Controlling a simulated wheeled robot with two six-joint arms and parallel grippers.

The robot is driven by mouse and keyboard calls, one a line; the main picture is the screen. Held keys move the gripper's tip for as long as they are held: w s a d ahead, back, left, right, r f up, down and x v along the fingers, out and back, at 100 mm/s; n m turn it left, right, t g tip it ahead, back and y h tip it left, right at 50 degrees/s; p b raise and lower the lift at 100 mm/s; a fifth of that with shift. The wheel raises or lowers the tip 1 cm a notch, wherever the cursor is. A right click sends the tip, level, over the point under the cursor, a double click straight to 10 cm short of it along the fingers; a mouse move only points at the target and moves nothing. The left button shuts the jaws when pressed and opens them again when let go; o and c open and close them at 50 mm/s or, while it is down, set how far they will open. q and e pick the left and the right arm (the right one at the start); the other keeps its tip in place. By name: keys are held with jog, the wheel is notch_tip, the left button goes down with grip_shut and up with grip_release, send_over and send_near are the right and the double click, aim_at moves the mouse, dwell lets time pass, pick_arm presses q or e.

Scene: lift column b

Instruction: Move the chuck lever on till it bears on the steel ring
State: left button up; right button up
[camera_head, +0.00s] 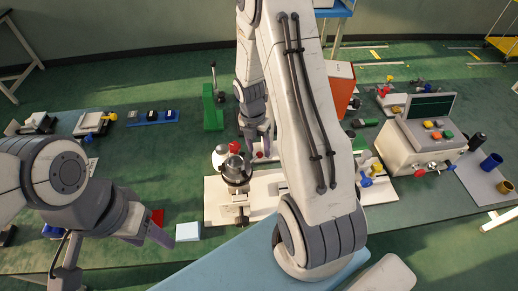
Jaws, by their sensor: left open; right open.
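A dark round chuck (236,175) stands on a white base plate (215,192) near the middle of the bench. A red ball knob (235,147) shows just above it, seemingly the end of the chuck lever; the lever's shaft is hard to make out. I cannot pick out the steel ring or tell whether the lever touches it. My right gripper (262,143) hangs behind and to the right of the knob, open, apart from it as far as I can see.
My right arm hides much of the base plate's right side. A green bracket (212,108) stands behind the chuck, and an orange-red box (341,88) behind right. A control box with coloured buttons (423,138) stands at right. The bench left of the chuck is fairly clear.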

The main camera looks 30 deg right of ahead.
jog(key=shift+f, duration=0.75)
grip_shut()
dwell(0.9)
